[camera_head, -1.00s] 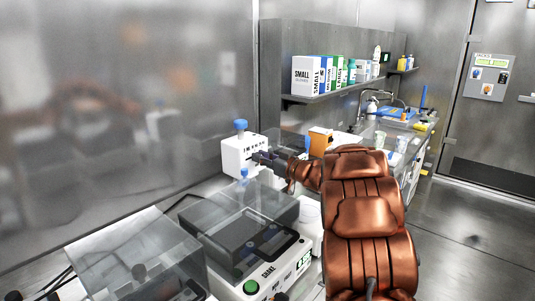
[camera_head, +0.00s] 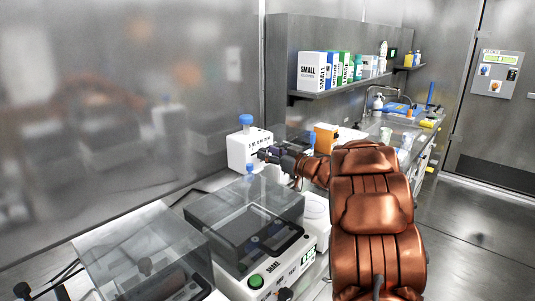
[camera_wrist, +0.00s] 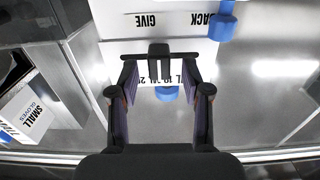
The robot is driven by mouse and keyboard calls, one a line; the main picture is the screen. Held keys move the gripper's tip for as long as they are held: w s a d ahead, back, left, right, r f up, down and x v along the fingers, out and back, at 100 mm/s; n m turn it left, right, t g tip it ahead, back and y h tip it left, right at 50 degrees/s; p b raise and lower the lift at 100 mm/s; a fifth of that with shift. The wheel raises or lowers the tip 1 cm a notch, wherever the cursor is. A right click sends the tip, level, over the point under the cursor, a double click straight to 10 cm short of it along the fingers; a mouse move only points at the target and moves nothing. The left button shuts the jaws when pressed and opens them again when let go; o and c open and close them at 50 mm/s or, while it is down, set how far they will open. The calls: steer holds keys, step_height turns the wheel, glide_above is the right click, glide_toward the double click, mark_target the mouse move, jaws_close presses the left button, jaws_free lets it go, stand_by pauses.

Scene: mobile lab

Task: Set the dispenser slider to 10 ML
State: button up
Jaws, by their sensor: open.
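The dispenser (camera_head: 244,152) is a white box with a blue cap on top, on the bench by the wall. In the wrist view, its white face (camera_wrist: 146,72) shows a row of numbers, partly hidden by my fingers. A small dark block (camera_wrist: 158,52), which looks like the slider, sits between my fingertips. I cannot read which mark it stands at. My gripper (camera_wrist: 160,64) is open, with one finger on each side of the block; contact is unclear. In the head view, my gripper (camera_head: 267,154) is at the dispenser's front.
A shaker (camera_head: 262,282) with a clear lid stands in front of the dispenser. An orange box (camera_head: 325,137) is to the right. Glove boxes (camera_head: 312,72) stand on the shelf above.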

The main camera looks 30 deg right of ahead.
steer(key=v, duration=1.1)
stand_by(0.6)
